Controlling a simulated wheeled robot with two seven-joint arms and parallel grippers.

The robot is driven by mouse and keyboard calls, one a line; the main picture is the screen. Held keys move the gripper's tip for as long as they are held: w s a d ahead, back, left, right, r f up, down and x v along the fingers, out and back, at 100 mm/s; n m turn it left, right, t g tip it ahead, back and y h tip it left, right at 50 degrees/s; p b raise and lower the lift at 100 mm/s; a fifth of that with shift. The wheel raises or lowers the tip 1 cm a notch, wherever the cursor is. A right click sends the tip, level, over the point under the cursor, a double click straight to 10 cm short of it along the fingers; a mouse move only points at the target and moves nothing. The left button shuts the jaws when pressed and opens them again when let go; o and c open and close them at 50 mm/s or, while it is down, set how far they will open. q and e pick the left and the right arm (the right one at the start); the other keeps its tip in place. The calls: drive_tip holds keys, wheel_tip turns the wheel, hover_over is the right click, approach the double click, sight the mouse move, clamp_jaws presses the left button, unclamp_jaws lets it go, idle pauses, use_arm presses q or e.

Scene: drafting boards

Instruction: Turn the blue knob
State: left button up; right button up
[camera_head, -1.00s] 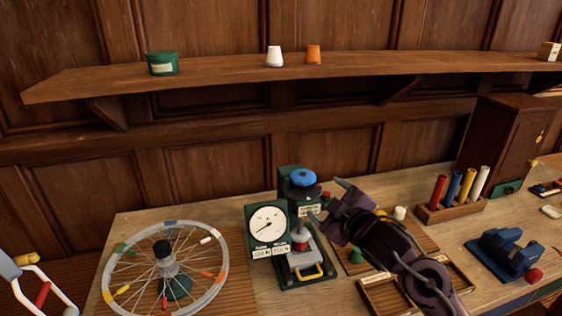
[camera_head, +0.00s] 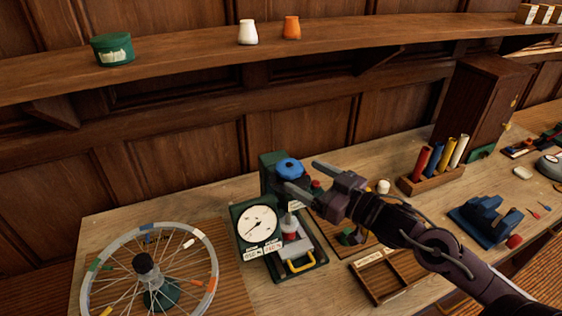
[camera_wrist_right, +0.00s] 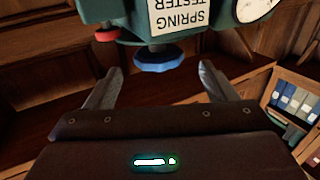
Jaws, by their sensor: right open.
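The blue knob (camera_head: 288,167) sits on top of the green spring tester (camera_head: 270,165), which has a white dial and stands on the bench. In the right wrist view the blue knob (camera_wrist_right: 160,60) appears below the upside-down "SPRING TESTER" label. My right gripper (camera_head: 299,174) is open, its two fingers pointing toward the knob from the right. In the wrist view the knob lies ahead, between the open fingers (camera_wrist_right: 160,72), with visible gaps on both sides. I cannot tell whether the fingertips reach around it. My left gripper is not in view.
A spoked wheel (camera_head: 95,262) stands left of the tester. A wooden tray (camera_head: 382,297), a rack of coloured tubes (camera_head: 432,182) and a blue fixture (camera_head: 485,215) are to the right. A shelf (camera_head: 190,65) with small pots runs along the wall behind.

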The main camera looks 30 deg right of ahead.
sight(280, 162)
drive_tip(key=shift+w+a+r, duration=0.2)
drive_tip(key=shift+w, duration=0.3)
drive_tip(key=shift+p+x, duration=0.65)
drive_tip(key=shift+x, duration=2)
drive_tip(key=shift+w+f, duration=0.1)
drive_tip(key=shift+f, duration=0.2)
drive_tip(key=c, duration=1)
drive_tip(key=shift+m+h, duration=0.4)
drive_tip(key=shift+h, duration=0.1)
